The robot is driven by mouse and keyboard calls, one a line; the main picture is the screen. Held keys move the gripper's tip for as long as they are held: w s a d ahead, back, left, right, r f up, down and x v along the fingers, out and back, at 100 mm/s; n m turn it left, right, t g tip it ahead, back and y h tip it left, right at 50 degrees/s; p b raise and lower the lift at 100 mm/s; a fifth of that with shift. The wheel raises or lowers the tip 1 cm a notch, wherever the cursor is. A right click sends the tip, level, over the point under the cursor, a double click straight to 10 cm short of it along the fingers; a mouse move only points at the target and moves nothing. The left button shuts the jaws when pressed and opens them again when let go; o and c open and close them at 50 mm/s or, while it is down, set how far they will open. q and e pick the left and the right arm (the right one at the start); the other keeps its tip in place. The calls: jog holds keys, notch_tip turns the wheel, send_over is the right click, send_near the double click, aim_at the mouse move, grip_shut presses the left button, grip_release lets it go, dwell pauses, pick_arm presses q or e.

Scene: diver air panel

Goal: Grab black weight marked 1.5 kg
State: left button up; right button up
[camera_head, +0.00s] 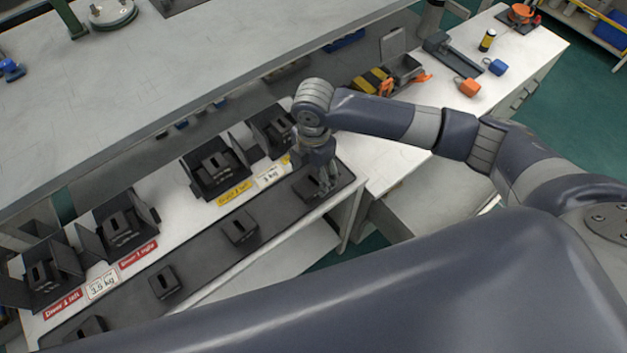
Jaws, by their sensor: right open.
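Several black weights lie on a long dark mat (207,258) along the front of the white table. One weight (304,187) is at the mat's right end. Others are a second weight (240,231), a third weight (164,283) and one at the lower left (88,329). Their own markings are too small to read. My right gripper (324,184) is open and points down over the right-end weight. Its fingers are at that weight's right side and partly hide it; I cannot tell whether they touch. My left gripper is out of view.
Open black boxes holding black blocks stand behind the mat, one (216,171) near the middle. Red, yellow (234,193) and white labels lie before them. A white shelf (190,85) overhangs behind. Grey, orange and blue items, including a blue padlock (497,67), are at upper right.

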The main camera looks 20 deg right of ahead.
jog(key=shift+f, duration=1.35)
grip_shut()
jog(key=shift+w+r, duration=0.1)
jog(key=shift+r, duration=0.1)
jog(key=shift+r, duration=0.1)
